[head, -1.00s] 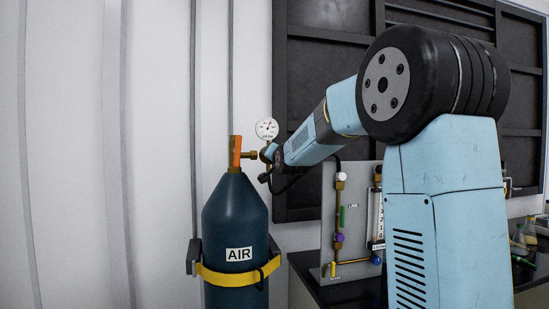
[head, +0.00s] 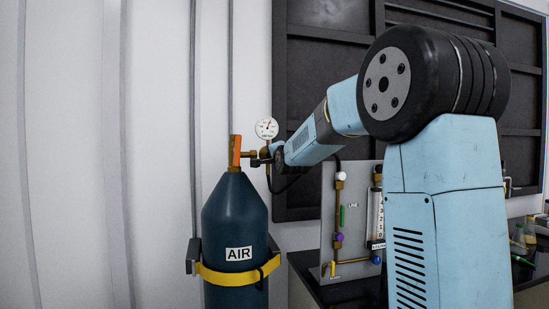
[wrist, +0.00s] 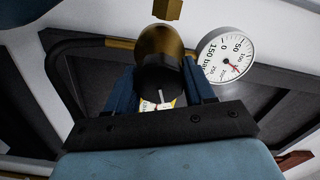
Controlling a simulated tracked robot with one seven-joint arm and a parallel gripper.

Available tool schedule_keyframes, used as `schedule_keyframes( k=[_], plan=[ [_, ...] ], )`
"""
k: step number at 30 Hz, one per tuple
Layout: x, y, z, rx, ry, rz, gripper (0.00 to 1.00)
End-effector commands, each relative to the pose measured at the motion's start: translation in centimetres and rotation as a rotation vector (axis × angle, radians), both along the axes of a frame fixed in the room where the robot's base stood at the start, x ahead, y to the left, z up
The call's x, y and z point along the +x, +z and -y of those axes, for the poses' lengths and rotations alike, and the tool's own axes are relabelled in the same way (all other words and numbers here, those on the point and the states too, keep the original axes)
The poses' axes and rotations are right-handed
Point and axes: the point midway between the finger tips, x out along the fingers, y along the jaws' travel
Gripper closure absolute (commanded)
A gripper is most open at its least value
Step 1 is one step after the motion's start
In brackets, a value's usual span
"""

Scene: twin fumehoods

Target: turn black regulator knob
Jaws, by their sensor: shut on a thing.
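The black regulator knob (wrist: 158,88) shows in the wrist view, with a white mark on its face and a yellow and white patch below it. It sits in front of the brass regulator body (wrist: 161,45). My gripper (wrist: 157,80) has a blue finger on each side of the knob and is shut on it. In the head view my gripper (head: 267,154) is at the regulator, right of the orange-and-brass valve (head: 235,152) on the dark blue AIR cylinder (head: 236,211). The knob is not distinguishable there.
A white pressure gauge (head: 266,129) stands just above the gripper; in the wrist view it (wrist: 226,55) is right of the knob. A dark hose (wrist: 68,75) curves at the left. A grey panel with valves (head: 333,220) stands on the black bench at right.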

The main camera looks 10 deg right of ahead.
Motion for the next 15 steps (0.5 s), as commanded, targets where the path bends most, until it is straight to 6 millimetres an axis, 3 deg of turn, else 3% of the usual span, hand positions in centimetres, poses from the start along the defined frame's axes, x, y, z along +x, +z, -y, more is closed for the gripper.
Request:
schedule_keyframes(
  k=[12,13,15],
  plan=[
    [0.02,-0.41,0.37,0.008,-0.005,-0.008,0.77],
    [0.02,-0.42,0.37,0.008,-0.005,-0.009,0.46],
    [0.02,-0.41,0.37,0.008,-0.005,-0.008,0.39]
  ],
)
